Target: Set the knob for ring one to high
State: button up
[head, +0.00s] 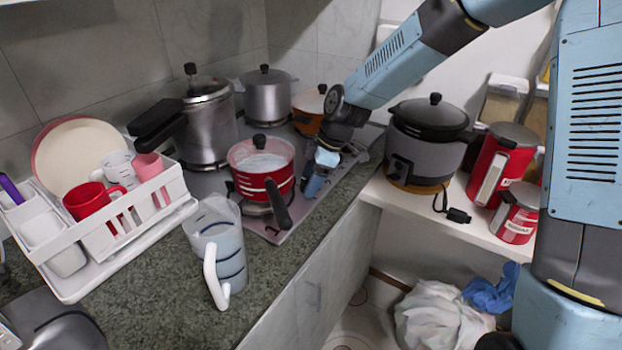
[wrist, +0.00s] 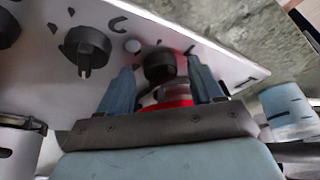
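My gripper (head: 318,178) is at the right end of the steel cooktop (head: 276,233), pointing down beside the red saucepan (head: 262,183). In the wrist view my gripper (wrist: 163,78) is open. A black knob (wrist: 158,66) on the pale control panel (wrist: 222,50) shows between its two blue fingers, with a gap visible on each side. Another black knob (wrist: 86,46) sits to the left, and part of a third knob (wrist: 8,28) shows at the left edge. Dark marks are printed by the knobs; I cannot read a ring number. In the head view my arm mostly hides the knobs.
A clear measuring jug (head: 222,255) and a white dish rack (head: 100,262) stand on the counter at left. A pressure cooker (head: 207,128), a steel pot (head: 266,98) and an orange pot (head: 308,110) crowd the cooktop. A rice cooker (head: 424,140) stands on the shelf at right.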

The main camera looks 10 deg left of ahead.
jog(key=c, duration=1)
jog(key=shift+m, duration=0.4)
jog(key=m+t, duration=0.1)
jog(key=m, duration=0.2)
jog(key=shift+s+r+m+t, duration=0.1)
jog(key=shift+s+m+t, duration=0.1)
jog(key=shift+m+t, duration=0.15)
jog(key=shift+s+a+m+t, duration=0.1)
jog(key=shift+m+t, duration=0.65)
jog(key=shift+m, duration=1.3)
jog(key=o, duration=1.1)
jog(key=shift+c, duration=0.2)
